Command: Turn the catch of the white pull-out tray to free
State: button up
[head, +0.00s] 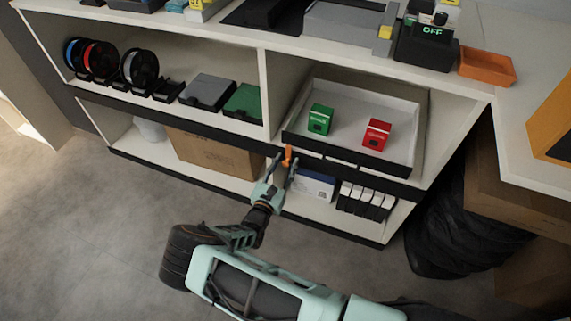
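The white pull-out tray (345,108) sits in the right bay of the shelf unit, with a dark front edge. A green box (320,119) and a red box (376,134) stand in it. The orange catch (288,156) is upright at the tray's lower left front corner. My gripper (282,161) is at the catch, with its two fingers apart, one on each side of it. I cannot tell whether either finger touches the catch.
A cardboard box (210,150), a blue-and-white box (313,186) and several white-topped dark items (366,201) stand on the lower shelf. A black bag (450,225) lies at right. The floor at left is clear.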

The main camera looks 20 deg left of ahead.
grip_shut()
jog(key=shift+n, duration=0.3)
jog(key=n+b, duration=0.1)
jog(key=n, duration=0.3)
jog(key=shift+f, duration=0.1)
jog(key=n+b, duration=0.1)
jog(key=n, duration=0.3)
jog(key=shift+a, duration=0.1)
jog(key=n+b, duration=0.1)
jog(key=n, duration=0.3)
jog(key=shift+f+n, duration=0.1)
jog(key=shift+n, duration=0.3)
jog(key=n+b, duration=0.1)
jog(key=n, duration=0.3)
jog(key=shift+n, duration=0.4)
